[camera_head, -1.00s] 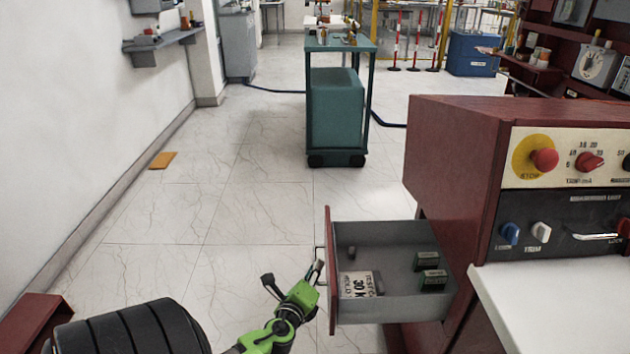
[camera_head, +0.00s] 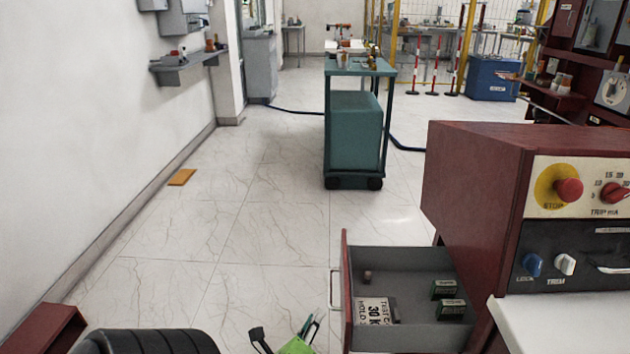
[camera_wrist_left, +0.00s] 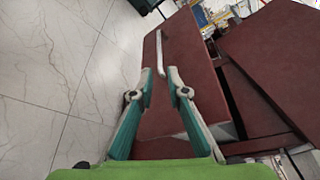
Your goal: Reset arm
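My left gripper (camera_head: 286,336) is at the bottom edge of the head view, partly cut off, with its green body and dark fingers spread apart. In the left wrist view its two teal fingers (camera_wrist_left: 161,75) are apart with nothing between them. The open drawer (camera_head: 418,262) has a red front and a grey inside. Its metal handle (camera_head: 335,290) is on the left face, above and right of the gripper in the head view. The handle also shows beyond the fingertips in the left wrist view (camera_wrist_left: 161,54), apart from them. My right gripper is not in view.
The drawer holds a white label card (camera_head: 375,311), green boxes (camera_head: 444,289) and a small brown piece (camera_head: 367,276). The red console (camera_head: 480,185) stands at right. A teal cart (camera_head: 356,135) stands farther back. Pale tiled floor left of the drawer is mostly clear.

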